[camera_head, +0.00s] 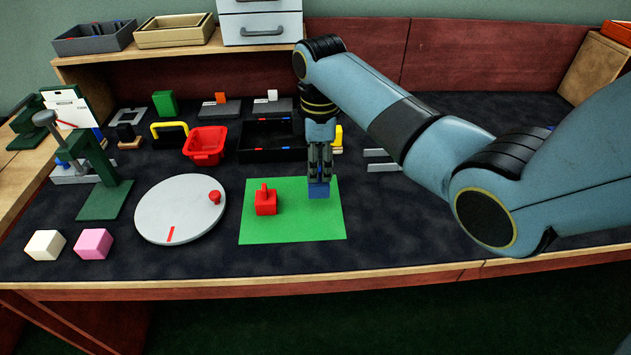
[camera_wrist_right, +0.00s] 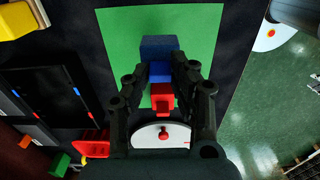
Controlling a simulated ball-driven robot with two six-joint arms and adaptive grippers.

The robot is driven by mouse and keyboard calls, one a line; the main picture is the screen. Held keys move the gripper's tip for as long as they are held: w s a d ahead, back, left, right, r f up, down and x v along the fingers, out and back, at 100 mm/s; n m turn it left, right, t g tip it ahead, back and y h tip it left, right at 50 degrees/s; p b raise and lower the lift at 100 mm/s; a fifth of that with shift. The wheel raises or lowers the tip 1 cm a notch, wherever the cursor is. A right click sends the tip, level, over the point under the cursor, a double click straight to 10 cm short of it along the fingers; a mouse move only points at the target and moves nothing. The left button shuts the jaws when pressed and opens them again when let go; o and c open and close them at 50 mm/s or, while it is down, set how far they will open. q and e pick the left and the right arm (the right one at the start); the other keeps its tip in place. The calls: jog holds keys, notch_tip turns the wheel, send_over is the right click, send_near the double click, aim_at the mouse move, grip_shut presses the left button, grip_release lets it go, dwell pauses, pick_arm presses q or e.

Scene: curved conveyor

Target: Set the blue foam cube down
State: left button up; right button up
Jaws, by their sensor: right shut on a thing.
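The blue foam cube (camera_head: 318,191) is between the fingertips of my right gripper (camera_head: 319,176), which points down and is shut on it. The cube is at or just above the right part of the green mat (camera_head: 300,225); I cannot tell whether it touches. In the right wrist view the cube (camera_wrist_right: 160,48) shows beyond the fingertips (camera_wrist_right: 160,75), over the mat (camera_wrist_right: 115,30). A red block with a knob (camera_head: 265,204) stands on the mat to the left of the cube, apart from it. My left gripper is not in view.
A grey round plate (camera_head: 165,222) with a red knob lies left of the mat. White (camera_head: 44,245) and pink (camera_head: 95,244) cubes sit at the front left. A red basket (camera_head: 205,147) and black tray (camera_head: 255,153) stand behind. The front right of the mat is clear.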

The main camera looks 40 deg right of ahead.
jog(key=shift+w+a+f, duration=0.15)
jog(key=shift+a+f, duration=0.05)
jog(key=shift+f, duration=1.95)
jog(key=shift+f+b, duration=0.15)
jog(key=shift+b, duration=0.15)
jog(key=o, duration=0.8)
notch_tip(320, 180, up, 12)
jog(key=shift+r+p, duration=0.2)
jog(key=shift+p, duration=0.45)
